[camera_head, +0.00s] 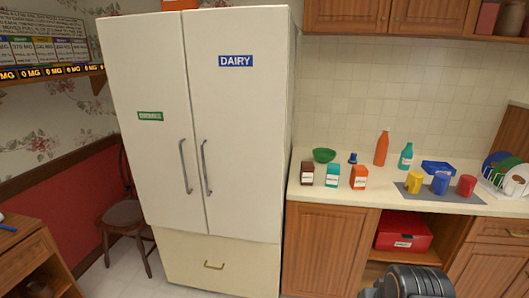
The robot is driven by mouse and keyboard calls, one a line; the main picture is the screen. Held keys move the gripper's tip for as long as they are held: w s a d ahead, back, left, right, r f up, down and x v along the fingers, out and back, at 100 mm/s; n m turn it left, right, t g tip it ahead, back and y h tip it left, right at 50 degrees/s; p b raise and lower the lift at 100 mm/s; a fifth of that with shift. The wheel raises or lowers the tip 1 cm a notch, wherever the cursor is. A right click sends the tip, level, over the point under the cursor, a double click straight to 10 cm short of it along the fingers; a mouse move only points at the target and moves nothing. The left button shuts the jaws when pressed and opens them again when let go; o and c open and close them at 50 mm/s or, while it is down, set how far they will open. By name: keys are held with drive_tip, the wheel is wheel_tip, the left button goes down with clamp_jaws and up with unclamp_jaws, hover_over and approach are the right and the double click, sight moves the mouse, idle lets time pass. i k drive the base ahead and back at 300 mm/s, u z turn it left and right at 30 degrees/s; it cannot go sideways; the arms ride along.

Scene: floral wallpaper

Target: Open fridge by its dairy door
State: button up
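A white fridge (200,225) stands left of centre, with two tall upper doors and a drawer below. The right door, the dairy door (245,130), bears a blue label reading "DAIRY" (236,61). Its long grey vertical handle (205,168) is near its left edge. The left door (150,80) bears a green label (150,116) and has its own grey handle (184,165) near the centre seam. Both doors and the drawer look shut. A dark rounded part of my arm shows at the bottom right edge. My gripper itself is not visible.
A counter (320,194) with wooden cabinets adjoins the fridge's right side, holding cartons, bottles, mugs and a green bowl (324,155). A red box (403,231) sits in an open shelf below. A wooden chair (124,213) stands left of the fridge, with a wooden desk (30,250) nearer.

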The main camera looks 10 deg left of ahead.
sight(237, 58)
drive_tip(key=u, duration=0.5)
drive_tip(key=k, duration=0.6)
drive_tip(key=u, duration=1.3)
drive_tip(key=i, duration=1.65)
drive_tip(key=z, duration=0.35)
